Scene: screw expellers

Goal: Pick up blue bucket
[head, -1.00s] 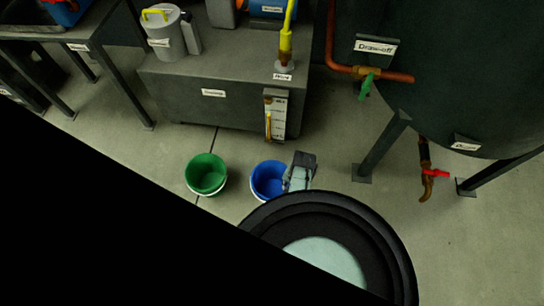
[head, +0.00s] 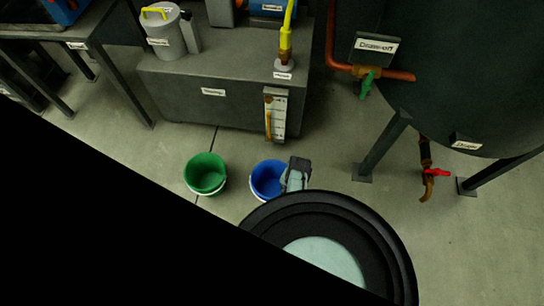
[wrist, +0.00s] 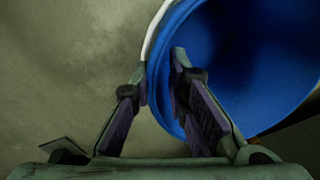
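The blue bucket (head: 267,180) stands on the floor in front of the grey cabinet, with its open top facing up. In the head view my gripper (head: 290,182) is at its right side and covers part of the rim. In the wrist view the blue bucket (wrist: 245,65) fills the upper right, with a white band along its edge. My gripper (wrist: 160,65) straddles the bucket's wall there, one finger outside and one over the inside. The fingers are apart, with a gap between their tips. Whether either finger touches the wall cannot be told.
A green bucket (head: 206,174) stands on the floor left of the blue one. The grey cabinet (head: 205,100) is behind them. A large dark tank (head: 455,75) on legs, with a red-handled valve (head: 436,173), stands at the right. Bare floor lies between the buckets and the tank's legs.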

